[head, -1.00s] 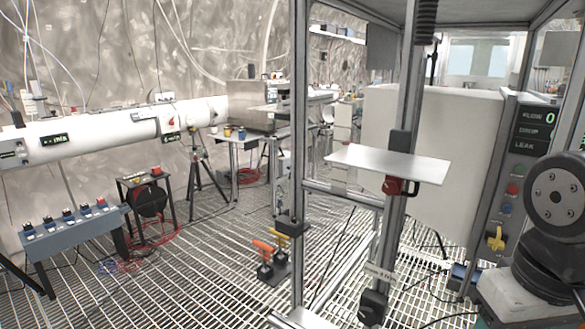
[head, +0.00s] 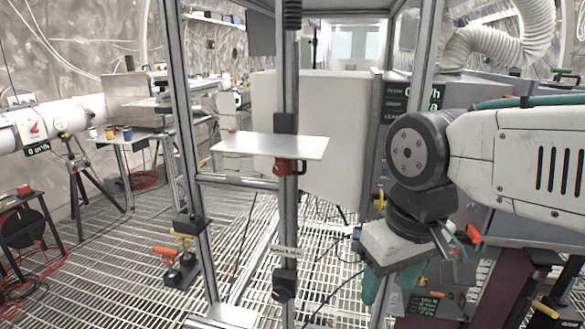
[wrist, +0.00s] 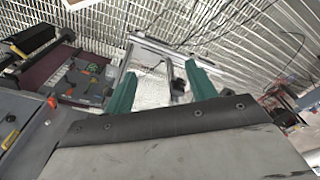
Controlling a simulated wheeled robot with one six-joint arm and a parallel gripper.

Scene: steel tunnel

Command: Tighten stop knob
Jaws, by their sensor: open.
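A black knob (head: 283,286) sits on a dark block low on the upright metal post (head: 288,215), under a small pale label (head: 286,252); I cannot read the label. Higher on the post, a red clamp (head: 284,167) sits below a flat white plate (head: 270,145). My gripper (head: 388,284) is to the right of the post, pointing down, with green fingers partly hidden by my arm. In the wrist view my gripper (wrist: 160,69) is open, with its two green fingers apart. A small dark part shows between them, too unclear to name. My gripper appears apart from the knob.
A metal upright (head: 190,180) and a crossbar (head: 238,182) stand left of the post. Orange and yellow handles (head: 178,255) are near the floor. A control cabinet (head: 395,95) stands right behind. Grated floor (head: 110,260) is open at left.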

